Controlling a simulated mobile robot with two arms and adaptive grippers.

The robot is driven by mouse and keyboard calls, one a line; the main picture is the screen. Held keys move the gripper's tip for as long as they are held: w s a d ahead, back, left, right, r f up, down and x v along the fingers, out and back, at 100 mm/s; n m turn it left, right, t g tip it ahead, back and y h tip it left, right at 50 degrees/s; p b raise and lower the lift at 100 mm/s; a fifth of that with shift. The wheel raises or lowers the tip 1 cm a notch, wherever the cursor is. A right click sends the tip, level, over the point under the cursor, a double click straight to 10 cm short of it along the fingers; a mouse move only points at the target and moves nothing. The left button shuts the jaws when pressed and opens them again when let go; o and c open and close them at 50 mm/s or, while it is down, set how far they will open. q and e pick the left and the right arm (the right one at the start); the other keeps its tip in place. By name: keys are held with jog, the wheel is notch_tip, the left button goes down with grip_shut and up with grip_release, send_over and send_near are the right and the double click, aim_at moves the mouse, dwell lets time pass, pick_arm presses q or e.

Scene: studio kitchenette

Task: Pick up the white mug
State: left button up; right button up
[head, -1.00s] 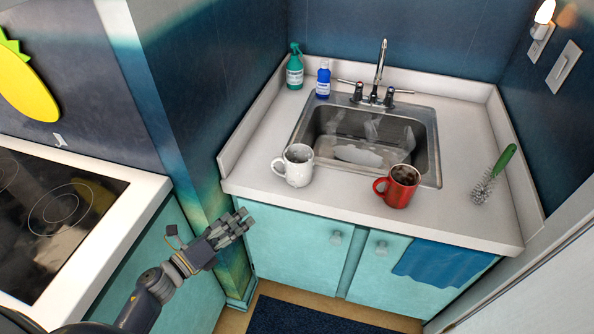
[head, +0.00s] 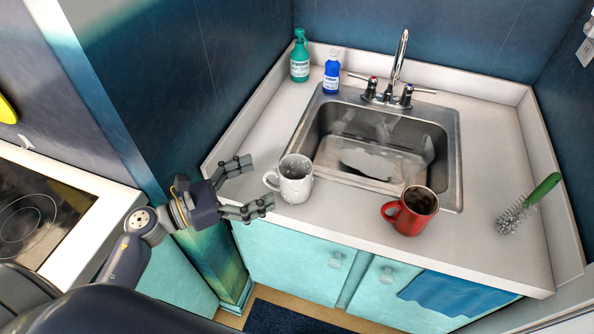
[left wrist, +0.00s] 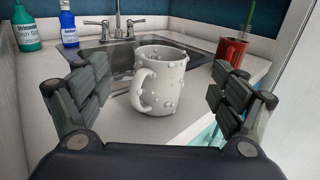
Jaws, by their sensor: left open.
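The white mug (head: 295,180) stands upright on the counter at the sink's front left corner, its handle toward the left. Its surface is bumpy. My left gripper (head: 253,185) is open and empty, just left of the mug, with its fingers pointing at it. In the left wrist view the mug (left wrist: 160,82) is ahead and between the two spread fingers, apart from both. The handle faces the camera and slightly left. My right gripper is not in view.
A red mug (head: 410,211) stands right of the white mug. The sink (head: 455,170) with its faucet (head: 398,70) lies behind. A green bottle (head: 300,60) and a blue bottle (head: 331,75) stand at the back left. A brush (head: 527,205) lies at the right.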

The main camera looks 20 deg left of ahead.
aim_at(279, 175)
pick_arm(q)
jog(key=shift+w+d+r+p, duration=0.2)
jog(key=shift+w+d+p, duration=0.15)
jog(key=shift+w+d, duration=0.2)
jog(key=x, duration=0.1)
jog(key=p+x, duration=0.1)
jog(key=x, duration=0.1)
jog(key=p+x, duration=0.1)
jog(key=x, duration=0.1)
jog(key=shift+w+d+f, duration=0.1)
jog(key=shift+d+f, duration=0.05)
jog(key=shift+f, duration=0.15)
jog(key=shift+w+d+f, duration=0.1)
jog(key=shift+w+d, duration=0.05)
jog(key=shift+d, duration=0.05)
jog(key=c, duration=1.4)
